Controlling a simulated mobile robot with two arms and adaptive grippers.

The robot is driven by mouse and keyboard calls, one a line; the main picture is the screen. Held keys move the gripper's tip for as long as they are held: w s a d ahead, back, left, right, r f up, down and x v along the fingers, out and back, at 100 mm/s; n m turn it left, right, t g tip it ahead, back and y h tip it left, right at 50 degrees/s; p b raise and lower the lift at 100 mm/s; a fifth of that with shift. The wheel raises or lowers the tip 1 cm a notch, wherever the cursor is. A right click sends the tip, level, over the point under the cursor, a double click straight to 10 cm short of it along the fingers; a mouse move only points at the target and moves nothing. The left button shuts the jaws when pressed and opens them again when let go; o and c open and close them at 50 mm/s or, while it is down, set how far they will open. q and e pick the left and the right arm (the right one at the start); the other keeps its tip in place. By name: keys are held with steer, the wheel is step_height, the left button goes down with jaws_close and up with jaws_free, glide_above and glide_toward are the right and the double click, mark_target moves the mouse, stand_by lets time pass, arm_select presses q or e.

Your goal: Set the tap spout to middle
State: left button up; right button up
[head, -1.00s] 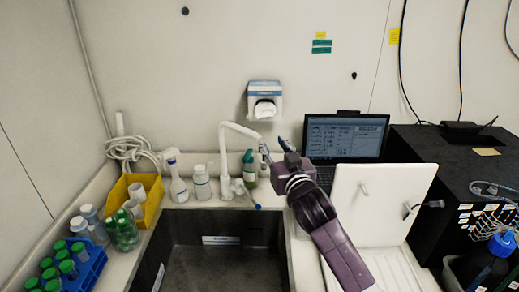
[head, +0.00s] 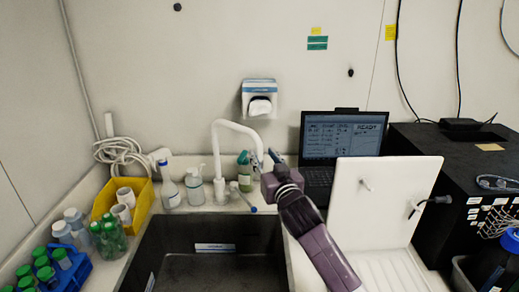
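The white tap (head: 218,160) stands behind the sink. Its spout (head: 240,129) rises, bends and reaches to the right, with its end near the sink's back right corner. My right gripper (head: 267,158) is at the spout's end, its two fingers apart. The left finger overlaps the spout's tip in the head view; I cannot tell whether they touch. My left gripper is not in view.
The dark sink (head: 160,250) lies below the tap. Bottles, including a white spray bottle (head: 169,186) and a green bottle (head: 244,172), stand close around the tap. A white board (head: 380,205) and a laptop (head: 341,135) are to the right.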

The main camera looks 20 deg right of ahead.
mark_target(261, 151)
steer(key=shift+w+p, duration=0.5)
steer(key=shift+w, duration=1.8)
jaws_close()
